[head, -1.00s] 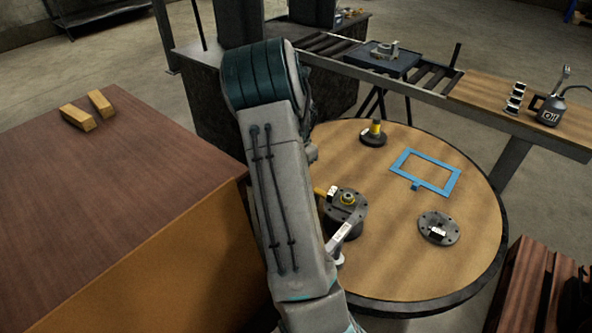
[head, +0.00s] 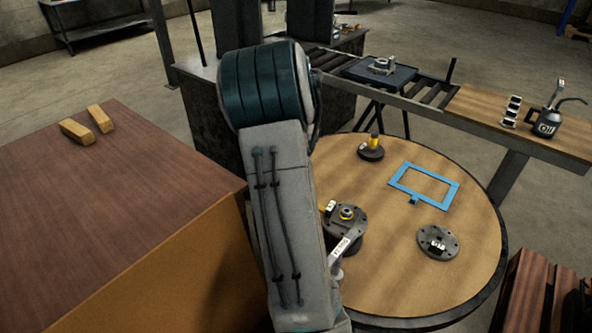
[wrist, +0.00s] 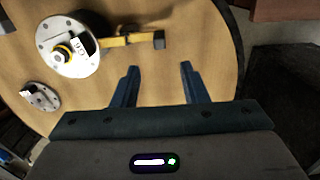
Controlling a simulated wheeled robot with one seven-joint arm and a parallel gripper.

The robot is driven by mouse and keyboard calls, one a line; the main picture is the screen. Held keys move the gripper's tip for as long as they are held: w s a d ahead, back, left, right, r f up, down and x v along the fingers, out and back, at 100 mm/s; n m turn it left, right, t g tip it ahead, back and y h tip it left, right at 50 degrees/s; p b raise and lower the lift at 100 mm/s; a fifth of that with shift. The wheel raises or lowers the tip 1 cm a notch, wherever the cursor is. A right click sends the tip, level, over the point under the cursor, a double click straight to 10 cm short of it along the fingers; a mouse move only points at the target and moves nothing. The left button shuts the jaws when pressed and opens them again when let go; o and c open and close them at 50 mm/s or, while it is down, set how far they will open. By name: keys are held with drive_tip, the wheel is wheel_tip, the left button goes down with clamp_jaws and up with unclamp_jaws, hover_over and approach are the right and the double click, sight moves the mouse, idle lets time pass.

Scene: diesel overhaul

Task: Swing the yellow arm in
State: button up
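The yellow arm (wrist: 115,41) shows in the wrist view. It sticks out to the right from a round grey housing (wrist: 66,62) and ends in a dark block (wrist: 158,39). In the head view the housing (head: 345,215) stands on the round table, and my own arm hides nearly all of the yellow arm. A white tag lies on the housing beside its yellow centre ring. My gripper (wrist: 158,72) is open and empty in the wrist view. Its two fingers point towards the dark end block, apart from it in the picture. The head view does not show the gripper.
A labelled grey lever (head: 342,247) is beside the housing. A brown box-like bench (head: 130,180) stands left.

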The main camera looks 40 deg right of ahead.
drive_tip(key=shift+r, duration=1.3)
drive_tip(key=s+a+r+n+t, duration=0.1)
drive_tip(key=s+a+r+n, duration=0.25)
drive_tip(key=a, duration=0.55)
drive_tip(key=s+a+r+n, duration=0.2)
drive_tip(key=s+a+n, duration=0.15)
drive_tip(key=a, duration=0.55)
drive_tip(key=s+a+f+n+t+p, duration=0.1)
drive_tip(key=s+a+n, duration=0.7)
drive_tip(key=s+a, duration=0.3)
drive_tip(key=shift+s+f+t, duration=0.2)
drive_tip(key=shift+s+t, duration=0.05)
drive_tip(key=shift+t, duration=0.15)
drive_tip(key=shift+d, duration=0.1)
